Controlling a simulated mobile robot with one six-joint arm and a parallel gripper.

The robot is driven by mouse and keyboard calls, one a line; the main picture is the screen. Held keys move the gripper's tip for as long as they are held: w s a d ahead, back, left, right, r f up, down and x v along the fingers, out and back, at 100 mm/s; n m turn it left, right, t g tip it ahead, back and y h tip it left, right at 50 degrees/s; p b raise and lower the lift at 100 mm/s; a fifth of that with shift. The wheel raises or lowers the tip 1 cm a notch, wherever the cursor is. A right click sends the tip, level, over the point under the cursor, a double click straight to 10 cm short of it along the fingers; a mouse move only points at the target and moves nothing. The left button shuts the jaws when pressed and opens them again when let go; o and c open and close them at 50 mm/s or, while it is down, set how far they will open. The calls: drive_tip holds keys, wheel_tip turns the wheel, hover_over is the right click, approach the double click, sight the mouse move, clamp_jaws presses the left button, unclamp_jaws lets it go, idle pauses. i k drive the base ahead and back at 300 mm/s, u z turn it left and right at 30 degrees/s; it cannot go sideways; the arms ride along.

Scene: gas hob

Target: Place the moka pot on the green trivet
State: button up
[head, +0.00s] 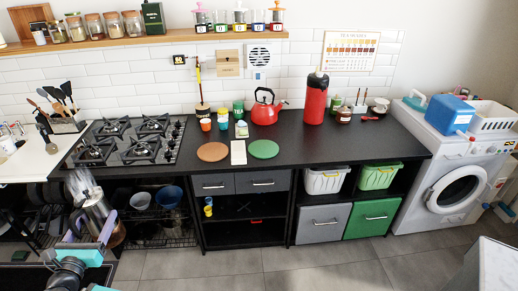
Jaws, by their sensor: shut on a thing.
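The green trivet (263,149) is a flat round disc lying on the dark countertop, below the red kettle, with nothing on it. The pot is well to the left of the trivet and nearer to me. Its base is partly hidden by the gripper.
A brown round trivet (213,152) and a cream card (238,152) lie left of the green trivet. A red kettle (265,110) and small cups stand behind. The gas hob (130,141) is on the left. The counter right of the green trivet is clear.

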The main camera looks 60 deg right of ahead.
sight(264, 148)
drive_tip(key=i, duration=0.9)
drive_tip(key=u, duration=0.05)
